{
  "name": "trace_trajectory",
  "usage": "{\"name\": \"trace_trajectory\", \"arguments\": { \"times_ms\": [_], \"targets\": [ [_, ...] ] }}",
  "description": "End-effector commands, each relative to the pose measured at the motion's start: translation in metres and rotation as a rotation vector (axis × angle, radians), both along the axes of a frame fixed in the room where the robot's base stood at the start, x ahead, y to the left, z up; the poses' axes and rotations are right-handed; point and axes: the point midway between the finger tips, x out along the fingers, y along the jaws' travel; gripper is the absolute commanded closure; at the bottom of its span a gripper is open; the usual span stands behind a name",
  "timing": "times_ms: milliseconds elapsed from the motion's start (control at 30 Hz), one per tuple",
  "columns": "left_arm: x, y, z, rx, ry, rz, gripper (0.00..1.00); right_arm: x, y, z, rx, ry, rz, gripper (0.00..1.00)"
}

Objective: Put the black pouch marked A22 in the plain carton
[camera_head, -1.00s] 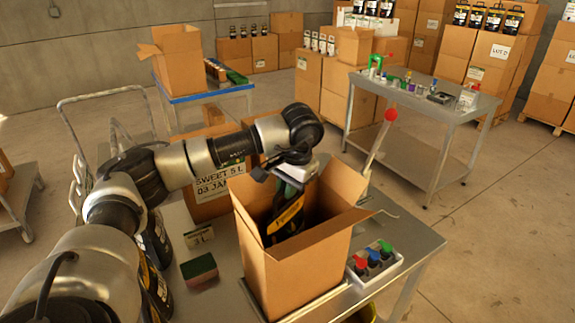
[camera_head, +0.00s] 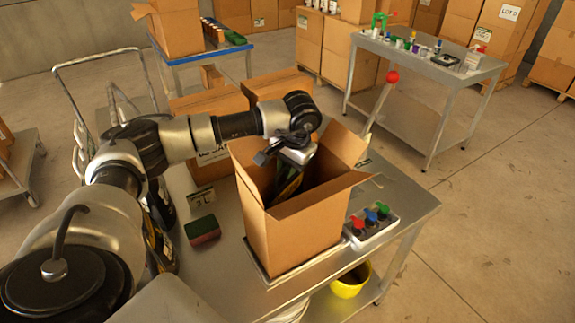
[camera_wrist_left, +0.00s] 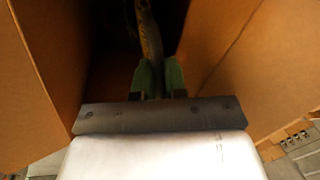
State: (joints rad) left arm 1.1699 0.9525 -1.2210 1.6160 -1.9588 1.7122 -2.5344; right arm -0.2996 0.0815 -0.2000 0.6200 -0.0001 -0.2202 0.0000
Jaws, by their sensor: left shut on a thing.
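The plain carton (camera_head: 300,238) stands open on the metal table, its flaps spread. My left gripper (camera_head: 292,160) is at the carton's mouth, pointing down inside it, and is shut on the black pouch (camera_head: 287,187). Most of the pouch is hidden by the carton walls, and its A22 mark cannot be read. In the left wrist view the green fingers (camera_wrist_left: 160,76) pinch the pouch's edge (camera_wrist_left: 150,35) between the brown carton walls (camera_wrist_left: 225,50). I cannot tell whether the pouch touches the carton floor. My right gripper is not in view.
On the table (camera_head: 222,262), a green and red sponge (camera_head: 202,229) lies left of the carton. A tray with coloured-topped items (camera_head: 371,222) lies right of it. More black pouches (camera_head: 160,245) stand by my left arm.

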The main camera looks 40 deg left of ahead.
Motion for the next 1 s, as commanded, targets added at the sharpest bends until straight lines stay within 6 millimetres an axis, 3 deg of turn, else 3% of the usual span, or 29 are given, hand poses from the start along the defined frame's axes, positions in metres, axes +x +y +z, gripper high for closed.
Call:
{"name": "trace_trajectory", "arguments": {
  "times_ms": [467, 500, 667, 1000],
  "targets": [
    [0.001, 0.0, -0.006, -0.001, -0.007, 0.001, 1.0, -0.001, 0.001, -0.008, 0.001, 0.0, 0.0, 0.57],
    [0.0, 0.0, -0.009, 0.0, 0.0, 0.0, 0.85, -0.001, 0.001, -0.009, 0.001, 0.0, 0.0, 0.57],
    [0.0, 0.0, -0.009, 0.0, 0.0, 0.0, 0.62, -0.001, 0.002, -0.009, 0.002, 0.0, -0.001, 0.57],
    [0.0, 0.0, -0.004, 0.0, 0.0, 0.0, 0.62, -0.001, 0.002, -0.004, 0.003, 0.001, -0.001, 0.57]
  ]
}}
